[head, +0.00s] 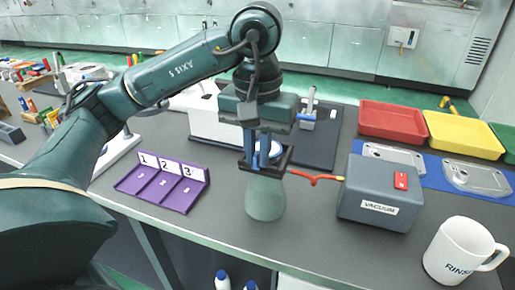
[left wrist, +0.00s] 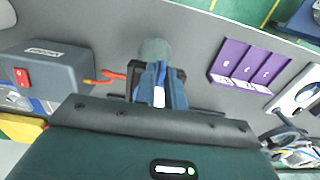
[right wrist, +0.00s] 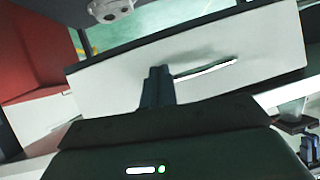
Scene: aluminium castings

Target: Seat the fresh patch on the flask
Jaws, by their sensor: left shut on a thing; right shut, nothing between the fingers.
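The flask (head: 265,198) is a pale green, cloudy vessel standing near the table's front edge. It also shows in the left wrist view (left wrist: 154,47). My left gripper (head: 258,158) points down directly over the flask, its blue fingers close together. A small white piece (left wrist: 158,96), apparently the patch, shows between these fingers. A dark square frame (head: 283,160) surrounds the fingertips above the flask; it hides the flask's top, and I cannot tell whether the patch touches it. My right gripper (right wrist: 158,88) is shut and empty in the right wrist view, over a white surface.
A grey vacuum box (head: 378,200) with a red switch stands right of the flask, a red tube (head: 315,178) between them. A purple rack (head: 165,187) numbered 1 to 3 lies left. A white mug (head: 455,252) is front right. Red (head: 393,120) and yellow (head: 462,133) trays lie behind.

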